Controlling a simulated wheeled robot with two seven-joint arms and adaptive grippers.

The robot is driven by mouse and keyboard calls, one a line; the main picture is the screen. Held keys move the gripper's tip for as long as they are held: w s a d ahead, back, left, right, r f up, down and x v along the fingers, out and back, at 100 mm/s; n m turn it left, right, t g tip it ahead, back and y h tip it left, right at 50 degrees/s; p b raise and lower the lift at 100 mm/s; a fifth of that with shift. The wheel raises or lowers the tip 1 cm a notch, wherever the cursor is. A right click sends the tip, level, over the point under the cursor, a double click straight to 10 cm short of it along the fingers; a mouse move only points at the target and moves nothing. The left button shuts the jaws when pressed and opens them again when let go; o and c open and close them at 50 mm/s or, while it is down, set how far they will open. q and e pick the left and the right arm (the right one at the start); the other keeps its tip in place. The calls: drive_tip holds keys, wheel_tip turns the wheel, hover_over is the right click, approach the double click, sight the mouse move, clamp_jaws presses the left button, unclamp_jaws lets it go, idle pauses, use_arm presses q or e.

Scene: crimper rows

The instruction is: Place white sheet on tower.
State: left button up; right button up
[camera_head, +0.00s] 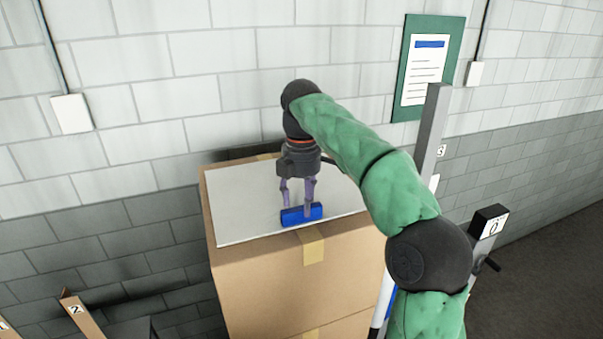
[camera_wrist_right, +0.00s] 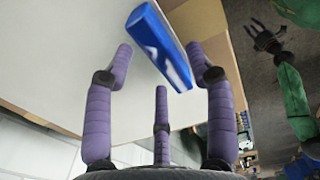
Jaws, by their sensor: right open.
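The white sheet (camera_head: 245,205) lies flat on top of a tower of cardboard boxes (camera_head: 290,275), near a wall. A blue block (camera_head: 302,215) is at the sheet's front edge; it also shows in the right wrist view (camera_wrist_right: 160,45). My right gripper (camera_head: 298,206) points down over the sheet at the blue block. Its purple fingers (camera_wrist_right: 165,65) are open, with the block between and just beyond their tips; contact is unclear. The left gripper is not seen in the head view. A small dark shape by a green sleeve in the right wrist view may be it.
A grey block wall stands behind the tower. A green board (camera_head: 428,65) with a notice hangs at the right. A grey post (camera_head: 432,130) and a dark-topped stand (camera_head: 487,225) are right of the tower. Boards with number tags (camera_head: 78,312) are at lower left.

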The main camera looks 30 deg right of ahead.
wheel_tip(320, 180, up, 9)
drive_tip(key=p, duration=0.2)
drive_tip(key=shift+r, duration=0.2)
idle(0.4)
